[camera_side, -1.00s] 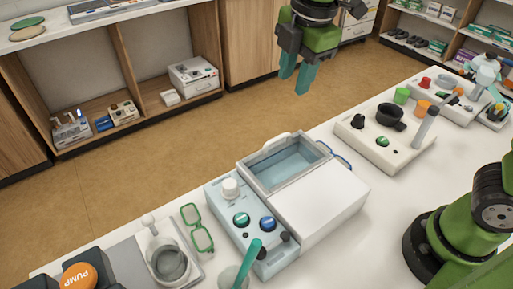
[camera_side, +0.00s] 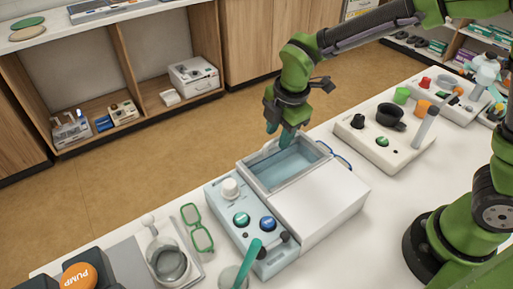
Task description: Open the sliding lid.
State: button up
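The device box (camera_side: 233,208) stands on the white table, with a white slab-like cover (camera_side: 322,202) over its right part. Beside this cover is a grey-framed rectangular section (camera_side: 288,167) with a pale blue inside. I cannot tell whether it is a clear lid or an open basin. A raised grey handle-like rim (camera_side: 263,152) runs along its far edge. My gripper (camera_side: 280,134) points down at this far rim, with its teal fingertips apart. The fingers partly hide the rim, and I cannot tell whether they touch it.
The box's control panel carries a white knob (camera_side: 230,188) and green and blue buttons. Green glasses (camera_side: 197,228) and a tray with a glass jar (camera_side: 168,262) lie to the left. A teal-handled tool stands in front. A white unit with a black cup (camera_side: 389,117) stands behind right.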

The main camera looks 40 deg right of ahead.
grip_shut()
dwell(1.5)
